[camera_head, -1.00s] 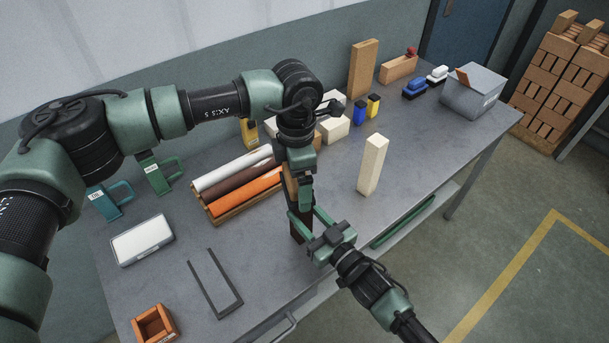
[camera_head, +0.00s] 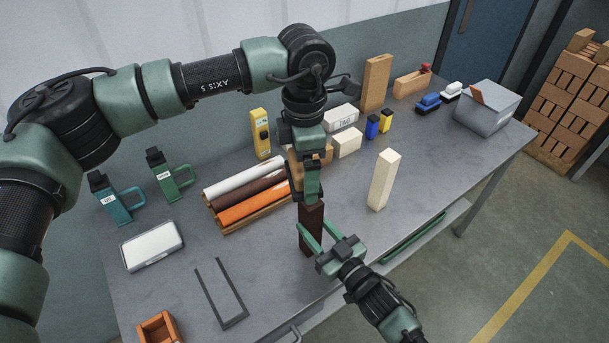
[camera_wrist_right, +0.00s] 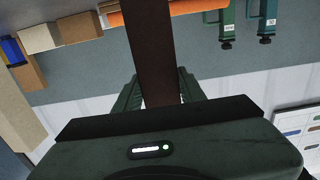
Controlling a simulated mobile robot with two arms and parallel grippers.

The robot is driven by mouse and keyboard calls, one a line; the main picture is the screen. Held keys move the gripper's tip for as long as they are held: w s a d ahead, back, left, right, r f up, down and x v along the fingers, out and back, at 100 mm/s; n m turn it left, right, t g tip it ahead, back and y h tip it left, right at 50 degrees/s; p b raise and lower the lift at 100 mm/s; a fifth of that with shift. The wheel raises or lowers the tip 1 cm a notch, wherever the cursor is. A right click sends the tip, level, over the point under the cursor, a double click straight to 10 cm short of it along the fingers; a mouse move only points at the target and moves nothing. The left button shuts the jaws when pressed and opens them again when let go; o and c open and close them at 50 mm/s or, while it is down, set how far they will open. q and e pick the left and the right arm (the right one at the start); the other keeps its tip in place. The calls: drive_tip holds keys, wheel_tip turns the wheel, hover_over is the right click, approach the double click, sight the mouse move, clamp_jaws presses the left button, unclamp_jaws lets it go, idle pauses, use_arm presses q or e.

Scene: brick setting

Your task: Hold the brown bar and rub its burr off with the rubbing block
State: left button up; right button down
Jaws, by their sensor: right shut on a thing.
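The dark brown bar (camera_head: 311,226) stands upright near the table's front edge; I cannot tell if it touches the table. My right gripper (camera_head: 309,239) is shut on it low down. In the right wrist view the bar (camera_wrist_right: 153,52) runs between the fingers. My left gripper (camera_head: 308,190) points down at the bar's upper part. A tan block with a dark face, seemingly the rubbing block (camera_head: 295,171), is between its fingers, beside the bar. Its contact with the bar and any burr are hidden or too small to tell.
A cream post (camera_head: 383,181) stands right of the bar. A wooden tray (camera_head: 253,220) with white, brown and orange rolls lies behind left. A dark U-shaped outline (camera_head: 220,295), a white-topped case (camera_head: 152,246) and a small wooden box (camera_head: 158,328) are at the left. Bricks and bottles stand behind.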

sight(303, 205)
use_arm(q)
drive_tip(key=shift+w, duration=0.15)
idle(0.6)
drive_tip(key=shift+f, duration=0.15)
drive_tip(key=shift+f, duration=3.7)
drive_tip(key=shift+w+d, duration=0.15)
drive_tip(key=shift+d, duration=0.15)
drive_tip(key=shift+c, duration=0.8)
drive_tip(key=shift+w+d+f, duration=0.2)
drive_tip(key=shift+d+f, duration=0.05)
drive_tip(key=shift+d, duration=0.05)
drive_tip(key=shift+w+d, duration=0.75)
drive_tip(key=shift+d, duration=0.25)
drive_tip(key=s+a, duration=0.2)
drive_tip(key=a, duration=0.1)
drive_tip(key=shift+s+a, duration=0.2)
drive_tip(key=r, duration=0.4)
drive_tip(key=shift+w+d, duration=0.1)
drive_tip(key=shift+d, duration=0.1)
drive_tip(key=shift+r, duration=2.1)
